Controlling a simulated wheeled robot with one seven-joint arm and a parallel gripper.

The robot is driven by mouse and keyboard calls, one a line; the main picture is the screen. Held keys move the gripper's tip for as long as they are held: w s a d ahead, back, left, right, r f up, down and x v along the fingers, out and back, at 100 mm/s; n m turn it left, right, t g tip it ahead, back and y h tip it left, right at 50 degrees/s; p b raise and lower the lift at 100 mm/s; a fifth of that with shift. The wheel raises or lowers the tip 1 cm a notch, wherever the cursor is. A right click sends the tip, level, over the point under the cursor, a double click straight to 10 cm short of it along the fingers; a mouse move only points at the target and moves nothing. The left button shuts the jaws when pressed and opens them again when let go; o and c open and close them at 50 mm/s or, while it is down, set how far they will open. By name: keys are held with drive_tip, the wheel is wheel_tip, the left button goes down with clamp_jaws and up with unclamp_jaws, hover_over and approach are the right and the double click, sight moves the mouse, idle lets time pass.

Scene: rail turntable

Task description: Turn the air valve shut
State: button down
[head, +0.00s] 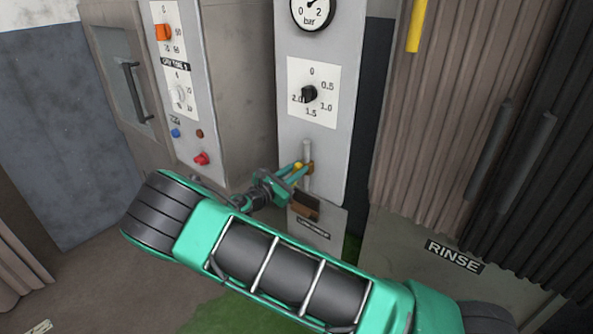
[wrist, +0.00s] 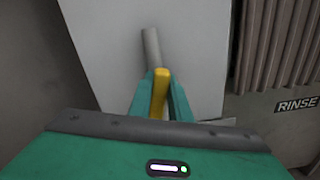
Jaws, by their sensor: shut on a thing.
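The air valve's yellow lever (head: 298,166) is at the grey vertical pipe (head: 307,150), low on the pale panel under the dial. My gripper (head: 294,173) comes from the lower left and is shut on the lever. In the wrist view, the yellow lever (wrist: 160,90) stands between the two green fingers of my gripper (wrist: 160,95), with the pipe (wrist: 151,48) rising just behind it. The fingers hide part of the lever and the valve body, so I cannot tell the lever's exact angle.
Above the valve are a black knob (head: 309,94) and a round bar gauge (head: 312,10). A brown block (head: 306,206) sits just below. A control cabinet (head: 190,100) stands at left.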

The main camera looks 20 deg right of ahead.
drive_tip(key=m, duration=0.4)
drive_tip(key=shift+s+f+m, duration=0.2)
drive_tip(key=shift+m, duration=0.1)
drive_tip(key=m, duration=0.3)
drive_tip(key=shift+s+d+f+m, duration=0.15)
drive_tip(key=shift+s+f+m, duration=0.1)
drive_tip(key=shift+f+m, duration=0.05)
drive_tip(key=shift+s+f+m, duration=0.1)
drive_tip(key=shift+f+m, duration=0.15)
drive_tip(key=shift+m, duration=0.8)
drive_tip(key=shift+f+m, duration=0.25)
drive_tip(key=shift+m, duration=0.75)
drive_tip(key=shift+s+f+m, duration=0.1)
drive_tip(key=shift+f+m, duration=0.15)
drive_tip(key=shift+m, duration=0.8)
drive_tip(key=shift+f, duration=0.1)
drive_tip(key=c, duration=1.6)
unclamp_jaws()
drive_tip(key=shift+c, duration=0.2)
drive_tip(key=shift+d, duration=0.15)
drive_tip(key=v, duration=1)
drive_tip(key=shift+s+a, duration=0.2)
drive_tip(key=shift+a, duration=0.1)
